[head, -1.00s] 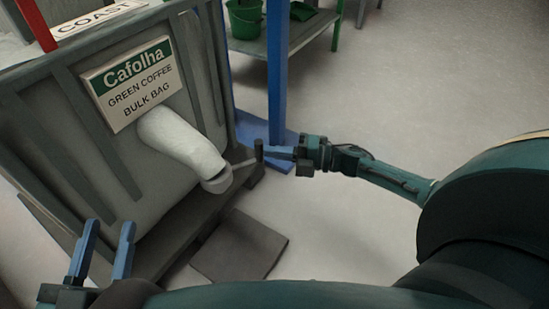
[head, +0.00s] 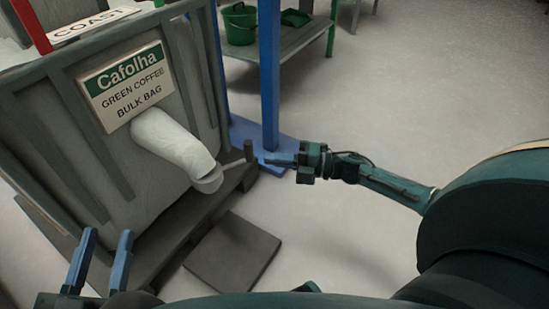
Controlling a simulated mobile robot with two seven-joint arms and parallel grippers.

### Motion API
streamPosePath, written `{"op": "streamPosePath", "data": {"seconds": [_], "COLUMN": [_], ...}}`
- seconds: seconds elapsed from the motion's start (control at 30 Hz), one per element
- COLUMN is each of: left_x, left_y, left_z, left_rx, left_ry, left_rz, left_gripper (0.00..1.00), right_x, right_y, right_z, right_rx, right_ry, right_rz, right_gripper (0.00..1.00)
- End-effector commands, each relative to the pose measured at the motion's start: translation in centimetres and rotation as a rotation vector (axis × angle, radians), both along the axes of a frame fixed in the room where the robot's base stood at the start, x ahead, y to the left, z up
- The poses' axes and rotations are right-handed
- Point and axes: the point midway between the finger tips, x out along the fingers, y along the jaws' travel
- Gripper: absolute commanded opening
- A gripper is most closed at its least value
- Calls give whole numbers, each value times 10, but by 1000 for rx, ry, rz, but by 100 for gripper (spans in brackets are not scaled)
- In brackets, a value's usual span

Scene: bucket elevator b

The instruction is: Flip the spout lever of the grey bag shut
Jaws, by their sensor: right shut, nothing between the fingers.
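The grey bag (head: 100,180) stands in its frame on the left, behind a Cafolha sign (head: 122,88). Its pale spout (head: 172,142) hangs down to the right and ends in a grey collar (head: 210,183). My left gripper (head: 108,232) is open and empty at the lower left, in front of the bag.
A dark mat (head: 234,252) lies on the floor below the spout. A blue post (head: 269,75) with a blue base plate rises behind the lever. A grey table (head: 290,48) with green buckets (head: 240,22) stands behind. The floor at the right is clear.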

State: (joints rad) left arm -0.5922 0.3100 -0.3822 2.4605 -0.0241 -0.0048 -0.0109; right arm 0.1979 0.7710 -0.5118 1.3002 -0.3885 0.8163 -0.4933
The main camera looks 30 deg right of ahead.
Motion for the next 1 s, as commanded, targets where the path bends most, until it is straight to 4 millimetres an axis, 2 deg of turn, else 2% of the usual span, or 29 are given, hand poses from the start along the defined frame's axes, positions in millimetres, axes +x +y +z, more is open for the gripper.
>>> {"op": "streamPosePath", "data": {"seconds": [0.1, 0.2, 0.4, 0.6, 1.0], "left_x": [-3, -2, -1, 0, 0], "left_y": [-1, 0, 2, 2, 2], "left_z": [5, 5, 6, 2, 0], "left_rx": [3, 9, 24, 31, 34], "left_ry": [7, 7, -4, 1, 6], "left_rz": [2, 9, 20, 22, 22], "left_gripper": [36, 36, 36, 36, 36], "right_x": [-14, -24, -39, -45, -45], "right_y": [-28, -49, -78, -89, -90], "right_z": [1, 1, 0, 0, 0], "right_rx": [-5, -3, -2, -1, -1], "right_ry": [4, 4, 2, 1, 1], "right_rz": [-3, -2, -1, 0, 1], "right_gripper": [0, 0, 0, 0, 0]}}
